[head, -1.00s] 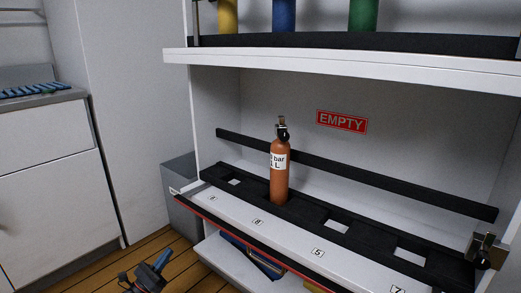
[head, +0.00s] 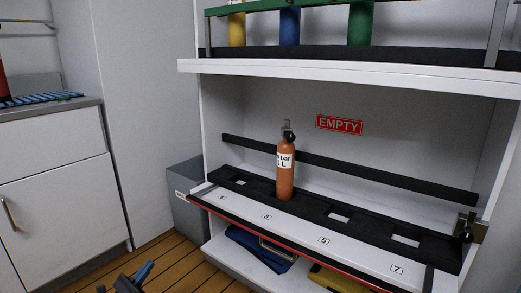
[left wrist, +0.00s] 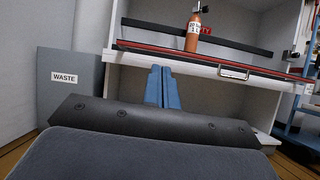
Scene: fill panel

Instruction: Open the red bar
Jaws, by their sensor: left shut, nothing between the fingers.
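The red bar (head: 228,215) runs along the front edge of the lower shelf in the head view. It also shows as a thin red strip across the cabinet front in the left wrist view (left wrist: 180,54), with a pale handle (left wrist: 234,72) on it. A metal latch with a black knob (head: 467,228) is at the right end of the shelf. My left gripper (head: 146,271) is low at the bottom left, apart from the bar. Its blue fingers (left wrist: 163,86) are together and empty, below the bar in the left wrist view. My right gripper is not in view.
An orange cylinder (head: 285,175) stands in the black rack (head: 310,206), whose other visible slots are empty. A grey waste bin (head: 186,205) stands left of the cabinet. Blue cloth-like things (head: 258,248) lie on the shelf below. Wooden floor (head: 165,260) is clear around the gripper.

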